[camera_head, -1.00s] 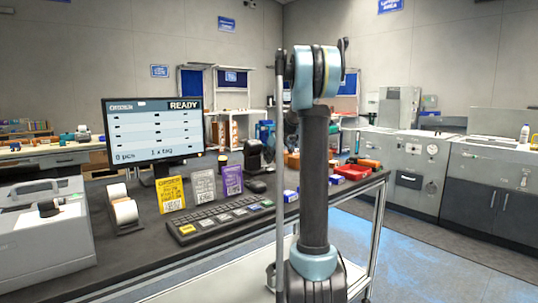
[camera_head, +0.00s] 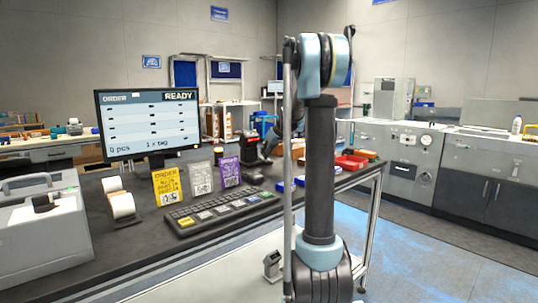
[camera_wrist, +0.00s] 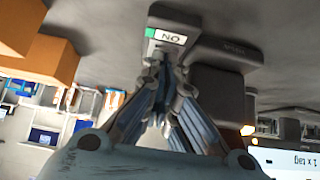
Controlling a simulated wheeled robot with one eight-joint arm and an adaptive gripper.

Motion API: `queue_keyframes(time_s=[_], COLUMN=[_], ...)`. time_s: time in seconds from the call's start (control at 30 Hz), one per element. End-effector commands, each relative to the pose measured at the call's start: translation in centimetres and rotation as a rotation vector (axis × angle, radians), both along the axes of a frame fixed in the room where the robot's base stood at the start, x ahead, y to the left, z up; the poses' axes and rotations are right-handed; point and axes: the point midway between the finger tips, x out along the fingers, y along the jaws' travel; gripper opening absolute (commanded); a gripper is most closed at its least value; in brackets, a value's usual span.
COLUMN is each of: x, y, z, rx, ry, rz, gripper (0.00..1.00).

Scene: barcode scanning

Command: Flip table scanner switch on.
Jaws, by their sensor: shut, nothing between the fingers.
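My gripper (camera_wrist: 161,68) is shut and empty in the wrist view, which is upside down. Its fingertips are at a small dark switch box (camera_wrist: 173,14) with a white and green label (camera_wrist: 166,37) that reads ON when turned upright. The fingertips overlap the box just below the label in the picture; whether they touch the switch is not clear, and the lever is hidden behind them. A larger dark block (camera_wrist: 217,88) is right beside it. In the head view a black scanner (camera_head: 250,147) stands on the table (camera_head: 140,238), and my arm hides much of the area near it.
A monitor (camera_head: 148,124) showing READY, a keyboard (camera_head: 222,209), order cards (camera_head: 200,178) and a label roll (camera_head: 122,205) crowd the table. Red bins (camera_head: 350,161) are right of my arm. Orange-brown boxes (camera_wrist: 42,55) are near my gripper in the wrist view.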

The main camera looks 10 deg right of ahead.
Motion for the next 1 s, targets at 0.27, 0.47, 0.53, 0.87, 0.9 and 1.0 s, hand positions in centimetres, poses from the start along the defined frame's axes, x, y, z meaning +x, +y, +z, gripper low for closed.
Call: queue_keyframes(time_s=[0.27,0.47,0.53,0.87,0.9,1.0], x=[0.5,1.1,1.3,1.3,1.3,1.2], y=[0.3,0.7,0.8,0.8,0.8,0.8], z=[0.2,0.5,0.6,0.6,0.8,1.4], rx=[-0.001,-0.001,0.000,-0.001,0.000,-0.001], ry=[0.000,0.000,0.000,0.000,0.000,0.000], rz=[0.001,0.001,0.000,-0.001,0.000,0.001], gripper=[0.00,0.00,0.00,0.00,0.00,0.00])
